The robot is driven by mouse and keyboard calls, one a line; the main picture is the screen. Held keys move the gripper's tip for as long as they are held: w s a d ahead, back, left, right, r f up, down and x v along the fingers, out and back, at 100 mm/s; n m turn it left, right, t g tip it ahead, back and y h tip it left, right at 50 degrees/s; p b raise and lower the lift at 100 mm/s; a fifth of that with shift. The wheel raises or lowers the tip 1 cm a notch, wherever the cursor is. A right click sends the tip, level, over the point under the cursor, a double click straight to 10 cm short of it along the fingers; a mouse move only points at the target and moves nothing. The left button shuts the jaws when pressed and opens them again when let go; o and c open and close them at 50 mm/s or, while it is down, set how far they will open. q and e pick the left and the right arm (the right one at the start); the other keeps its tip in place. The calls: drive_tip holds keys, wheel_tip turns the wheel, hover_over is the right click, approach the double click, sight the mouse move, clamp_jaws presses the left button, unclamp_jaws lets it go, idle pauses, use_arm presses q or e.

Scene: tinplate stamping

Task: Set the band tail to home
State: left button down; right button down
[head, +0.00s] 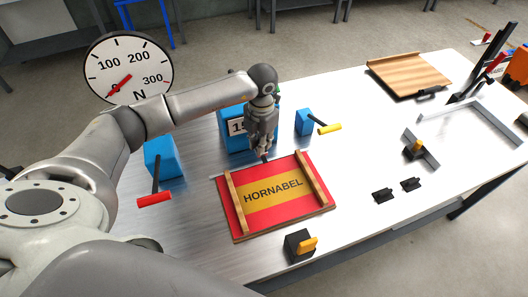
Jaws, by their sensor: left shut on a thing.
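My left gripper (263,148) points down at the back edge of the red and yellow HORNABEL plate (234,214), in front of a blue box with a number display (235,126). Its fingers are shut on a small part that they mostly hide, which appears to be the band tail. A thin grey strip (225,175) runs along the table by the back edge of the plate, close to the fingertips. The display is partly covered by my gripper. My right gripper is not in view.
A dial (128,68) marked N stands at the back left, its red needle near 0. Blue blocks with a red-handled lever (154,199) and a yellow-handled lever (329,128) flank the display. A black block (296,245) stands in front. A wooden board (408,72) lies at back right.

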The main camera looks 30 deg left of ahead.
use_arm(q)
drive_tip(key=shift+w+a, duration=0.35)
drive_tip(key=c, duration=1.3)
unclamp_jaws()
drive_tip(key=r, duration=1.2)
drive_tip(key=shift+s+d, duration=0.1)
drive_tip(key=shift+d, duration=0.1)
drive_tip(key=shift+c, duration=0.3)
